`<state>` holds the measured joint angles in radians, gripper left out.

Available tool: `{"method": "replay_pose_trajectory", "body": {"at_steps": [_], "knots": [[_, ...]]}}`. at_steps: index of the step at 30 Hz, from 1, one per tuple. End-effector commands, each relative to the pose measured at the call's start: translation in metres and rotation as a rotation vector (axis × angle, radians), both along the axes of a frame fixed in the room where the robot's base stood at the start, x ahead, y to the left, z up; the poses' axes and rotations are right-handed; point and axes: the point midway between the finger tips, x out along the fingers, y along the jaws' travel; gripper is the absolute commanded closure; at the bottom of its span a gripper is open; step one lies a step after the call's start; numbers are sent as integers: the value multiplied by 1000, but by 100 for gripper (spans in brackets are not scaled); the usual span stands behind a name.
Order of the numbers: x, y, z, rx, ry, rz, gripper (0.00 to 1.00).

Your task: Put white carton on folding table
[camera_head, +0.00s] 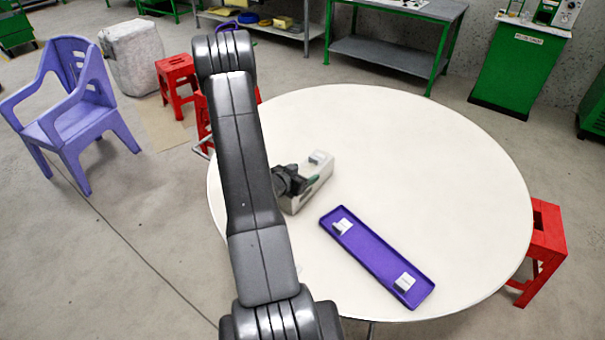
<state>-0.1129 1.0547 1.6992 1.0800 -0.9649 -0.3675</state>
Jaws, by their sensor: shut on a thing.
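The round white folding table (450,170) fills the middle of the view. Small white cartons show in three places. One (342,227) is at the upper left end of a purple tray (376,262), and another (405,281) is at its lower right end. A third (319,157) is at the far end of a pale box-like holder (318,184) on the table. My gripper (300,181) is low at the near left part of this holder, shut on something. The arm and jaws hide what it holds. A small green piece shows near the fingertips.
My arm covers the table's left side. The table's right side and far part are bare. Red stools (545,245) stand at the right and left of the table. A purple chair (75,110) is at the left, and green-framed workbenches (395,55) stand behind.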

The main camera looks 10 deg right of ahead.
Motion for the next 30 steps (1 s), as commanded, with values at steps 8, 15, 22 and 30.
{"method": "replay_pose_trajectory", "body": {"at_steps": [8,15,22,30], "knots": [[0,0,-2,0,0,0,11],[0,0,1,0,0,0,11],[-20,22,14,-1,3,4,11],[-58,60,37,-1,1,4,11]]}}
